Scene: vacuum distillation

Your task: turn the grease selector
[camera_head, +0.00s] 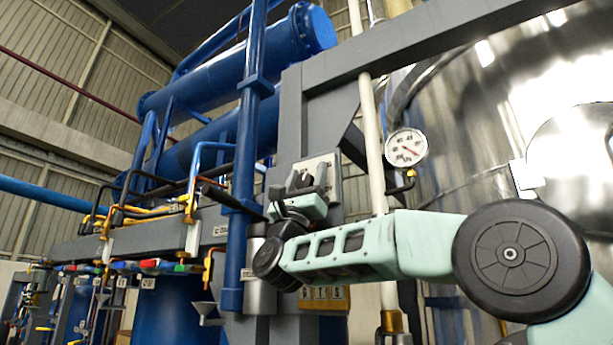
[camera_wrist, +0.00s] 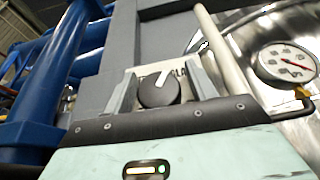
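The grease selector appears to be the dark round knob (camera_wrist: 158,91) with a pale pointer tilted up and slightly right, in the wrist view. It sits on a light panel with partly hidden lettering. My gripper (camera_wrist: 162,88) has its two grey fingers apart, one on each side of the knob. There seems to be a gap at each side, and whether the fingers touch it is unclear. In the head view my gripper (camera_head: 306,180) is in front of the light panel (camera_head: 333,168) on the grey column, and hides most of the knob.
A white pipe (camera_head: 371,130) runs beside the panel on the right. A round pressure gauge (camera_head: 406,147) is right of it, in front of the shiny steel tank (camera_head: 465,130). A thick blue pipe (camera_head: 242,170) stands close on the left. A yellow panel (camera_head: 325,298) is below my arm.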

